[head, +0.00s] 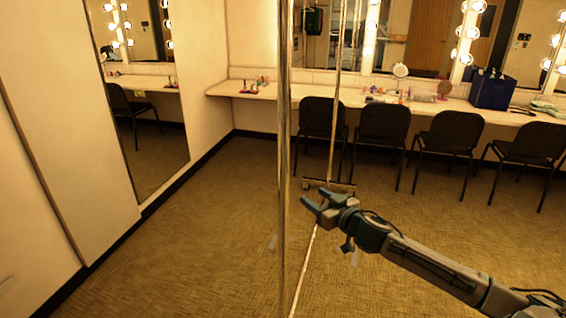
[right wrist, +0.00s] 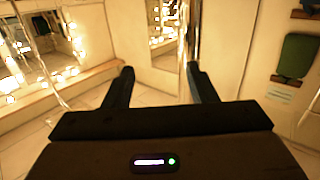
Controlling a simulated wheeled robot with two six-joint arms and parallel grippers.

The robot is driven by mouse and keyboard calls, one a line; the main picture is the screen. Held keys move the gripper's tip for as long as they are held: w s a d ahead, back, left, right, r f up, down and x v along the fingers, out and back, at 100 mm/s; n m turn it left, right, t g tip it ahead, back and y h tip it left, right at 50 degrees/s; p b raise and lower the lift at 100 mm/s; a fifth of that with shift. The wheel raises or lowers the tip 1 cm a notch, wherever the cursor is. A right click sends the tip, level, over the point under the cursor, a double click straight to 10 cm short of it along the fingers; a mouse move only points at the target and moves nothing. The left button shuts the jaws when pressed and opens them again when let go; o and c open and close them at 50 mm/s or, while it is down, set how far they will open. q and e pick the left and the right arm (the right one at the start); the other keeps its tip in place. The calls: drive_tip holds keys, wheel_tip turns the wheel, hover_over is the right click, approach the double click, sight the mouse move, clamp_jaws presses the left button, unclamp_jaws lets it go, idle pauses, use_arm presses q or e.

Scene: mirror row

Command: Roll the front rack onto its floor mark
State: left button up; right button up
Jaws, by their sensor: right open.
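The rack's near chrome upright (head: 284,150) stands vertical in the middle of the head view. A thinner far upright (head: 334,110) rises behind it from a low wheeled foot (head: 340,187), and a thin pale bar runs along the floor between them. My right gripper (head: 312,197) is open and empty, just right of the near upright in the picture; I cannot tell if it touches. In the right wrist view, the open fingers (right wrist: 162,80) point toward a shiny upright (right wrist: 193,35). Small pale patches (head: 272,242) on the carpet may be floor mark pieces. My left gripper is out of view.
Several black chairs (head: 384,130) line the long counter (head: 260,92) under lit mirrors. A blue bag (head: 491,89) stands on the counter. A tall mirror (head: 142,100) is on the left wall. Carpet (head: 190,240) is clear left of the rack.

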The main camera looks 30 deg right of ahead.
drive_tip(key=y, duration=0.2)
approach(288, 171)
drive_tip(key=shift+n+t, duration=0.3)
drive_tip(key=w, duration=0.3)
drive_tip(key=w+a+p, duration=0.1)
drive_tip(key=w, duration=0.6)
drive_tip(key=shift+a+f, duration=0.2)
drive_tip(key=shift+f, duration=0.05)
drive_tip(key=shift+w+a+f+p, duration=0.15)
drive_tip(key=shift+w+p, duration=0.15)
drive_tip(key=shift+w, duration=0.55)
clamp_jaws()
